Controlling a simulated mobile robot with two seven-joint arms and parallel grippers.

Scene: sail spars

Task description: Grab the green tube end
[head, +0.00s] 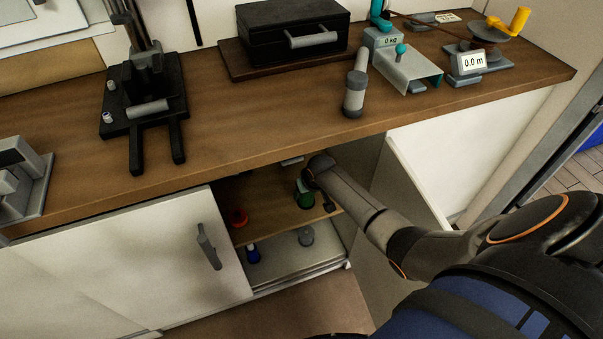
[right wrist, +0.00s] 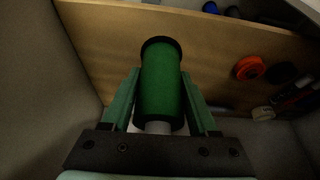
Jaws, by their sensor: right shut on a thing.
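The green tube end (right wrist: 160,85), a green cylinder with dark rims, stands between the two fingers of my right gripper (right wrist: 160,100) in the right wrist view. The gripper is shut on it, one finger along each side. In the head view, my right arm reaches into the open cupboard under the worktop. There the green tube end (head: 304,197) shows small and partly hidden at the upper shelf, beside the end of my arm. My left gripper is not in view.
The open cupboard door (head: 415,185) is close to my right forearm. The worktop (head: 260,110) lies above.

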